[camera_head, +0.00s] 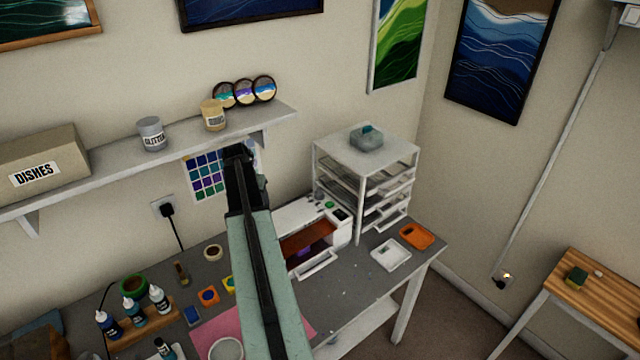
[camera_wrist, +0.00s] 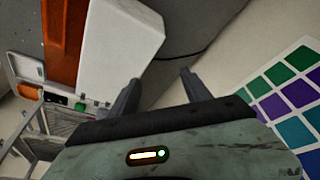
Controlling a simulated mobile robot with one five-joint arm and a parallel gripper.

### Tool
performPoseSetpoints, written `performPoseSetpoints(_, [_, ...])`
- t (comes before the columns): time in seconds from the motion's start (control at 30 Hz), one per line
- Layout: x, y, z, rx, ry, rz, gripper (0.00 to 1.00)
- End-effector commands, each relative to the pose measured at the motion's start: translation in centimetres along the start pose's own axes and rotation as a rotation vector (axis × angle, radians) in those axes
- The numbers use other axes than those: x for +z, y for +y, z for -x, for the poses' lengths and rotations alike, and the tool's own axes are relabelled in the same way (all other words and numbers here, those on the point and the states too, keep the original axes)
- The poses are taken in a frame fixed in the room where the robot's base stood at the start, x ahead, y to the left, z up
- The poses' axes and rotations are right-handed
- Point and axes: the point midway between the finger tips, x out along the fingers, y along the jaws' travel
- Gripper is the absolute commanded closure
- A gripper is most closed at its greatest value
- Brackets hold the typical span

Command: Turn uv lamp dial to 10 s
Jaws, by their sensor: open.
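The UV lamp (camera_head: 341,232) is a white box with an orange window, standing on the grey table against the back wall. It has a small dark panel and a green spot at its right end. In the wrist view the lamp (camera_wrist: 122,38) fills the upper left, with its orange window and a green spot near the left edge. I cannot make out the dial's pointer or its setting. My gripper (camera_wrist: 160,78) is open and empty, its fingers apart and beside the lamp's white body. In the head view my arm hides the lamp's left part.
A white drawer rack (camera_head: 366,150) stands right of the lamp. A white tray (camera_head: 390,254) and an orange tray (camera_head: 417,236) lie in front of it. A wall shelf (camera_head: 180,143) and colour chart (camera_head: 205,178) are close to my gripper. Bottles (camera_head: 159,298) stand at front left.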

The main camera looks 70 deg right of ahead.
Motion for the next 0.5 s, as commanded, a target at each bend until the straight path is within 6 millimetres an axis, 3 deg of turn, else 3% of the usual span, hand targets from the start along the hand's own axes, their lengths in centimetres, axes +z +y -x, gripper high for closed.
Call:
performPoseSetpoints(0.03, [-4.1, 4.8, -0.6, 0.027, 0.016, -0.099, 0.44])
performPoseSetpoints(0.1, [-7.5, 10.3, -1.3, 0.055, 0.039, -0.21, 0.44])
performPoseSetpoints(0.2, [-10.2, 15.9, -1.9, 0.083, 0.061, -0.313, 0.44])
performPoseSetpoints(0.3, [-11.3, 18.7, -2.2, 0.096, 0.073, -0.362, 0.44])
performPoseSetpoints(0.5, [-11.3, 19.2, -2.6, 0.099, 0.075, -0.371, 0.44])
